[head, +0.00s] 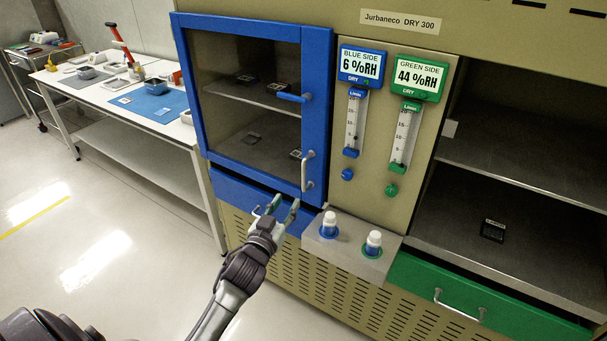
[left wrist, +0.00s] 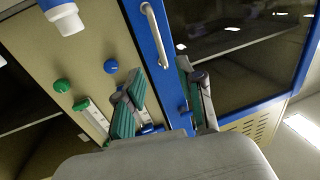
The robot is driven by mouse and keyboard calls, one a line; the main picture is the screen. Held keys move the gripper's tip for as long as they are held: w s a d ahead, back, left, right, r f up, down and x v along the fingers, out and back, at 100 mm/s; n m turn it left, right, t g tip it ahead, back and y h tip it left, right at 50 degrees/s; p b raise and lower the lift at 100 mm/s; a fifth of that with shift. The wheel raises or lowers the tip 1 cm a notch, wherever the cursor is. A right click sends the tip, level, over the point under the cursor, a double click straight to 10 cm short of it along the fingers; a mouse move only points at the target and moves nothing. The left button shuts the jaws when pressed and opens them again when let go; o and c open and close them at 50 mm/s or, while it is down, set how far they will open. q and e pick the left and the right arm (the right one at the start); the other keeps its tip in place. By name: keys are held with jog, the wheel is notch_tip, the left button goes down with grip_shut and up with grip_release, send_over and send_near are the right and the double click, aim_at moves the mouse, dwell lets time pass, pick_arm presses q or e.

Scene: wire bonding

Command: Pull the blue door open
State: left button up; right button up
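The blue-framed glass door (head: 317,90) is on the left of the dry cabinet and looks shut. A silvery upright handle (head: 307,170) is on the lower right of its frame. A blue lever (head: 293,97) sits higher on the same side. My left gripper (head: 283,204) is open and empty, just below and left of the handle, in front of the blue drawer. In the left wrist view, the handle (left wrist: 156,35) lies ahead of the open fingers (left wrist: 163,75), and the blue frame (left wrist: 139,14) runs behind them. No contact shows. My right gripper is not in view.
A small ledge with two white bottles (head: 329,224) juts out right of my left gripper. A blue drawer (head: 231,193) is under the door. The green side (head: 490,105) stands open at right. A white workbench (head: 110,95) stands left; the floor before it is clear.

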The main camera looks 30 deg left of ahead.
aim_at(303, 177)
pick_arm(q)
jog(key=w, duration=0.4)
jog(key=w+a, duration=0.1)
jog(key=w, duration=0.8)
jog(key=shift+a+f+p, duration=0.1)
jog(key=shift+a+p, duration=0.15)
jog(key=shift+p, duration=0.15)
grip_shut()
